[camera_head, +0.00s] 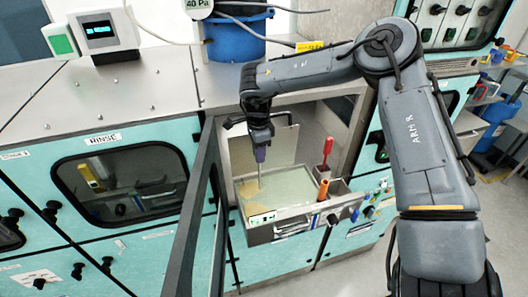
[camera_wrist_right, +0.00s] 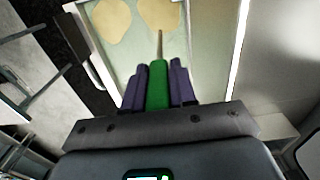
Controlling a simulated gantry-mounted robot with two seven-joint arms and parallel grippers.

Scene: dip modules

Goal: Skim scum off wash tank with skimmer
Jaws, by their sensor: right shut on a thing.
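The wash tank (camera_head: 292,183) is an open tray of pale green liquid in an open bay of the teal machine. Tan scum (camera_head: 249,187) floats at its left side; two rounded scum patches (camera_wrist_right: 110,19) show in the right wrist view. My right gripper (camera_head: 261,154) is above the tank's left part, shut on the skimmer. The skimmer's green handle (camera_wrist_right: 158,85) sits between the purple fingers, and its thin shaft (camera_head: 260,179) points down towards the liquid by the scum. I cannot make out the skimmer's head. My left gripper is not in view.
An open door (camera_head: 200,215) stands left of the tank. A holder with a red-handled tool (camera_head: 327,152) and an orange-handled tool (camera_head: 323,189) is at the tank's right. A blue bucket (camera_head: 234,42) stands on the top behind. Bay walls border the tank.

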